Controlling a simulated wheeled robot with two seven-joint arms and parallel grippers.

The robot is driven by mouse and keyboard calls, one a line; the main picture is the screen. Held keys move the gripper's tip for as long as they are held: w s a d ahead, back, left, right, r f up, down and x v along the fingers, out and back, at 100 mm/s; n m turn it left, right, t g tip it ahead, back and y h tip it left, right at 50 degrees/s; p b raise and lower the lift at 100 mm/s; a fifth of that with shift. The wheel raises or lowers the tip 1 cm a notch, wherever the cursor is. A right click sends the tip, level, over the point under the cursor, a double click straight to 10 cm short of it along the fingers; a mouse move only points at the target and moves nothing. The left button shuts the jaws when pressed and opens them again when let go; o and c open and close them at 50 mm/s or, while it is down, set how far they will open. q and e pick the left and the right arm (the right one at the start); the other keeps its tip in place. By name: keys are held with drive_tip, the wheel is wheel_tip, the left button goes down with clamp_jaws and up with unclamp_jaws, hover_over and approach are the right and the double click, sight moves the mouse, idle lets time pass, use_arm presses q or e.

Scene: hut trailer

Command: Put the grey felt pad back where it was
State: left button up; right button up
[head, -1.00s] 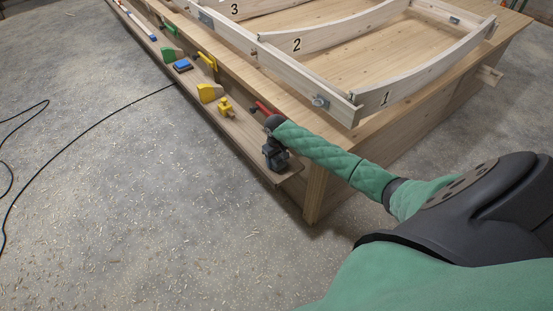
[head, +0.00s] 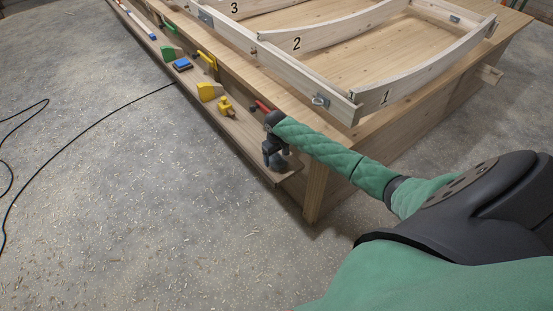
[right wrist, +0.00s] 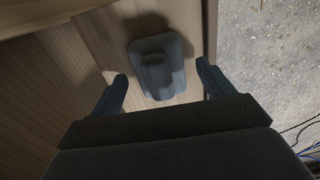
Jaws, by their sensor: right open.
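The grey felt pad (right wrist: 157,68), a blue-grey pad with a raised grip on top, lies on the wooden ledge in the right wrist view. In the head view the pad (head: 281,164) shows partly beside and below my right gripper (head: 273,156), near the ledge's near end. In the right wrist view my right gripper (right wrist: 161,88) is open, with one finger on each side of the pad and a gap to both. The dark gripper hides part of the pad in the head view. My left gripper is not in view.
The ledge (head: 240,135) runs along the wooden bench (head: 316,190). A yellow tool (head: 225,104), yellow block (head: 208,91), blue pad (head: 182,65) and green block (head: 170,52) stand along it. A red-handled tool (head: 262,106) is close to my right wrist. A numbered wooden frame (head: 330,104) rests on the bench.

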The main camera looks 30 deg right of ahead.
sight(276, 156)
wheel_tip(276, 156, up, 10)
drive_tip(key=s+a+f+n, duration=0.1)
drive_tip(key=s+a+f, duration=0.2)
drive_tip(key=s+a, duration=0.35)
drive_tip(key=s+a+f+n+y, duration=0.1)
drive_tip(key=s+a+f, duration=0.1)
drive_tip(key=s+a, duration=0.5)
drive_tip(key=s+a+f+n, duration=0.1)
drive_tip(key=s+a+f, duration=0.2)
drive_tip(key=s+a, duration=0.35)
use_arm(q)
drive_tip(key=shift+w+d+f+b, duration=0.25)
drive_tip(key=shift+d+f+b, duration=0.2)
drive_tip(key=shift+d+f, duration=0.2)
use_arm(e)
drive_tip(key=s+a+r+t, duration=0.1)
drive_tip(key=s+a+r, duration=0.1)
drive_tip(key=s, duration=0.4)
drive_tip(key=s+a+r+m, duration=0.1)
drive_tip(key=s+a+r, duration=0.2)
drive_tip(key=s+a, duration=0.2)
drive_tip(key=s+a+r+t+y, duration=0.1)
drive_tip(key=s+a, duration=0.3)
drive_tip(key=s, duration=0.5)
drive_tip(key=shift+s+a+r+t, duration=0.15)
drive_tip(key=shift+a+r+t, duration=0.15)
drive_tip(key=shift+r, duration=0.35)
drive_tip(key=shift+r, duration=0.1)
